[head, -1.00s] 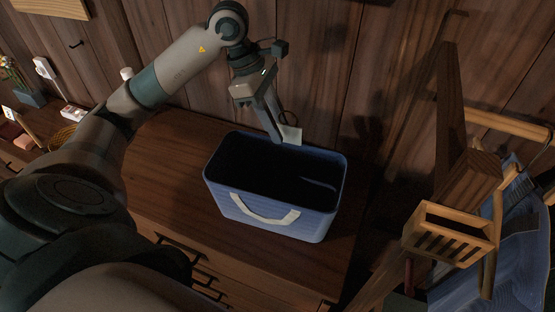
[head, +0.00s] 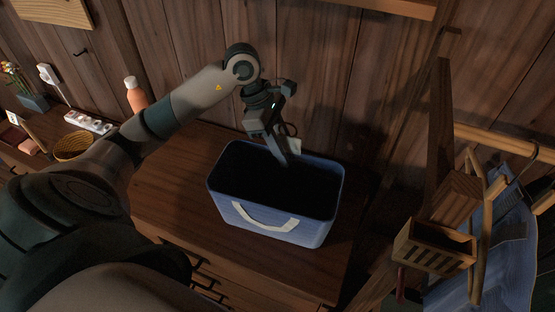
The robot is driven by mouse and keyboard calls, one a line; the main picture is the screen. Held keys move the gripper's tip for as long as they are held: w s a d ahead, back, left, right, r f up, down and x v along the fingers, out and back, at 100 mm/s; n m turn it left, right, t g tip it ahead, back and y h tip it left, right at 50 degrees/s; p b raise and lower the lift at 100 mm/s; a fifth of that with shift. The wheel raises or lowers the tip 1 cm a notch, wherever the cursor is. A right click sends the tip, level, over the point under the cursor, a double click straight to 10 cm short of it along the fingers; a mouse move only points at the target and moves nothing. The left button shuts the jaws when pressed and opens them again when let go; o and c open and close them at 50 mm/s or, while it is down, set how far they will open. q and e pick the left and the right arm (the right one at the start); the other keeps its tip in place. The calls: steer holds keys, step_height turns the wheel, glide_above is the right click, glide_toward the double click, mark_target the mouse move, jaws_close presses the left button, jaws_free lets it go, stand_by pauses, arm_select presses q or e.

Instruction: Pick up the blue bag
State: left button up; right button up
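The blue bag (head: 270,226) stands upright and open-topped on the wooden cabinet, with a pale handle (head: 265,217) on its near side. Its inside is dark. My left gripper (head: 284,158) points down at the far rim of the bag, its fingertips overlapping that rim in the picture. A pale patch just right of the fingers may be the far handle, partly hidden. The fingers are seen nearly edge-on, so their gap and any contact with the bag are unclear. My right gripper is not in view.
The wooden cabinet (head: 165,200) has free top left of the bag. An orange bottle with a white cap (head: 135,95), a basket (head: 74,146) and a power strip (head: 88,122) are at left. A wooden rack (head: 440,150) with hanging blue cloth (head: 505,255) stands at right.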

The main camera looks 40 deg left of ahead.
arm_select(q)
steer(key=shift+c, duration=0.7)
jaws_close()
stand_by(0.6)
